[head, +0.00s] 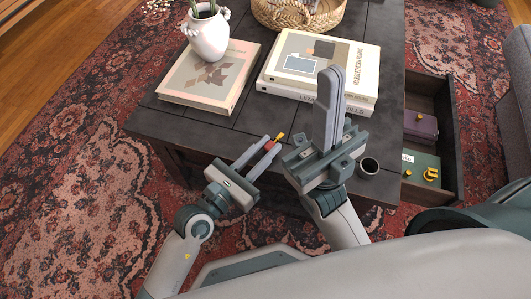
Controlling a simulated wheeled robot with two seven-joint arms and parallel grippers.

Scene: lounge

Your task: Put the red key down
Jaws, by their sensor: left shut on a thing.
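The red key (270,145) is a small red piece with a yellow end sticking out past the fingertips. My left gripper (266,147) is shut on it, with the fingers hiding part of it. It shows over the dark table's (190,122) near edge; I cannot tell its exact height. My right gripper (331,85) has its two long grey fingers together, pointing towards the books, with nothing seen between them.
A white vase (208,38) stands on a book (210,72) at left. Two stacked books (320,65) lie behind my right gripper, by a woven basket (290,14). An open drawer (452,140) at right holds a purple box (420,124) and a green box (418,163).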

